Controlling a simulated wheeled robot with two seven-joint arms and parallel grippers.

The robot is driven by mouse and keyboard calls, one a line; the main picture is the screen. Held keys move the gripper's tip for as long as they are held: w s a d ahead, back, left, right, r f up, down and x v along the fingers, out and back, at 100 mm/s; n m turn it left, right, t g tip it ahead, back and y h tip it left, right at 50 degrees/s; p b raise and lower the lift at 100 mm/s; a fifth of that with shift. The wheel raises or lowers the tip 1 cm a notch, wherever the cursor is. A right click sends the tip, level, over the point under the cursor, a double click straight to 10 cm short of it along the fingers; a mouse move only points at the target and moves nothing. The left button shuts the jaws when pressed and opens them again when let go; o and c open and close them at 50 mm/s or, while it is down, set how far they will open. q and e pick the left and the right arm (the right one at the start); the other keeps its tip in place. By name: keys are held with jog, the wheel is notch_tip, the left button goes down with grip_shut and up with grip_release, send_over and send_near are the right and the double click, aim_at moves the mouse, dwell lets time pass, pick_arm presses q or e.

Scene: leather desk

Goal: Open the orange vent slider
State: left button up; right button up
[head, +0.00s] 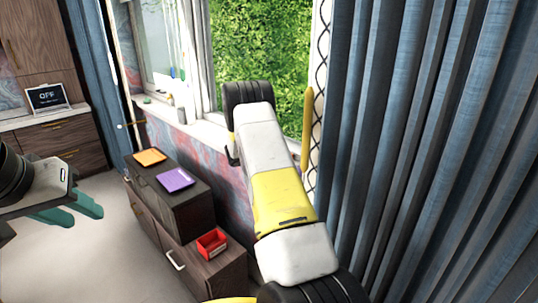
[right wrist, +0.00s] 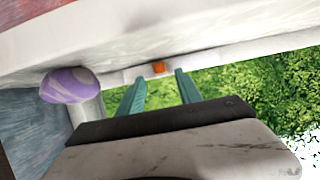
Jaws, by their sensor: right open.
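The orange vent slider (right wrist: 158,67) is a small orange piece on a white strip in the right wrist view. My right gripper (right wrist: 157,75) is open, with one teal fingertip on each side of the slider in the picture. I cannot tell whether either finger touches it. In the head view my right arm reaches up to the window, and its gripper and the slider are hidden. My left gripper (head: 87,217) is at the left of the head view, its two teal fingers apart and empty, far from the window.
A dark cabinet (head: 181,226) stands below the window with an orange tray (head: 150,157), a purple tray (head: 175,179) and a red bin (head: 212,243). Blue curtains (head: 430,130) fill the right side. A purple-and-white rounded object (right wrist: 68,86) is left of my right gripper.

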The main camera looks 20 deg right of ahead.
jog(key=shift+x, duration=2.25)
jog(key=shift+f, duration=0.1)
grip_shut()
